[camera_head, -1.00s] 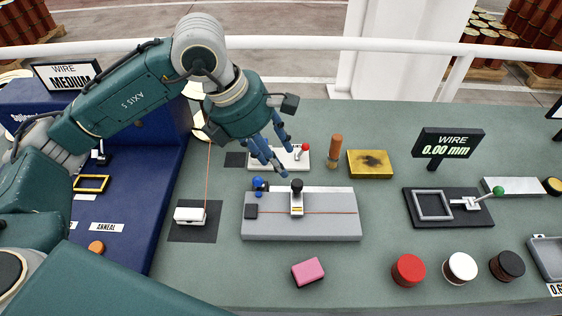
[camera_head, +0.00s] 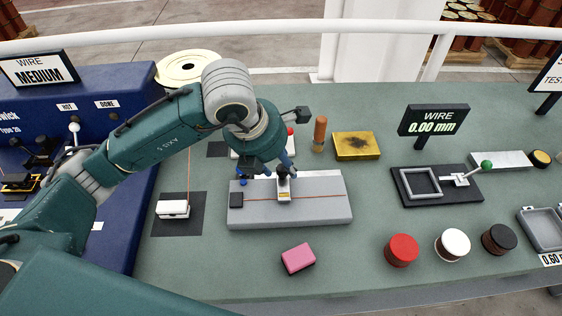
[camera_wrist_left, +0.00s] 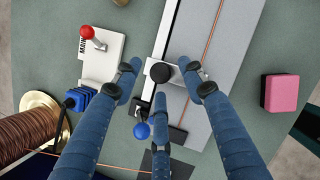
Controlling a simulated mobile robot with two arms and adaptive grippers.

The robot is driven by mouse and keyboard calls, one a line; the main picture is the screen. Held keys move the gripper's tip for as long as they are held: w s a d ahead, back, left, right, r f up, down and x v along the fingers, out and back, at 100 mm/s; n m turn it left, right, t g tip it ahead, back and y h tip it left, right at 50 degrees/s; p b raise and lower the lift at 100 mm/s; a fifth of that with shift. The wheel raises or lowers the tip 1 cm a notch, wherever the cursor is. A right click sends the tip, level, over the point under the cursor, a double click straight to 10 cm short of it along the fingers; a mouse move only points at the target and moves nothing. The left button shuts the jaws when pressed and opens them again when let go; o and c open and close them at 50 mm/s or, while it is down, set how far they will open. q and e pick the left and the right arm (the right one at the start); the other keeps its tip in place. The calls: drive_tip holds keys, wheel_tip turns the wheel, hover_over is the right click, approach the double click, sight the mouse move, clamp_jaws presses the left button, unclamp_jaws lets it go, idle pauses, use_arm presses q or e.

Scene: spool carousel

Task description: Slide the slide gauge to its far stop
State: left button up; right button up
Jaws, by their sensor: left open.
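The slide gauge is a grey plate (camera_head: 320,207) with a red line along it and a dark block (camera_head: 236,200) at its left end. Its slider (camera_head: 284,194) with a black knob (camera_head: 283,172) stands near the middle of the plate. My left gripper (camera_head: 267,170) is open over the gauge. In the left wrist view its fingers (camera_wrist_left: 160,82) spread around the black knob (camera_wrist_left: 160,72), with a visible gap on each side; contact is not clear. My right gripper is out of view.
A white unit (camera_wrist_left: 101,55) with a red-knobbed lever sits behind the gauge. A wooden peg (camera_head: 320,133) and yellow block (camera_head: 356,146) stand behind right, a pink block (camera_head: 298,259) in front. The bench right of the gauge is clear up to the black fixture (camera_head: 438,187).

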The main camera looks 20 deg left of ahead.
use_arm(q)
drive_tip(key=shift+x, duration=0.8)
clamp_jaws()
drive_tip(key=shift+a+f, duration=0.1)
drive_tip(key=shift+a, duration=0.35)
drive_tip(key=a+b, duration=0.1)
drive_tip(key=s+a+b, duration=0.1)
drive_tip(key=a, duration=0.1)
drive_tip(key=shift+s+a, duration=0.1)
drive_tip(key=shift+a, duration=0.2)
unclamp_jaws()
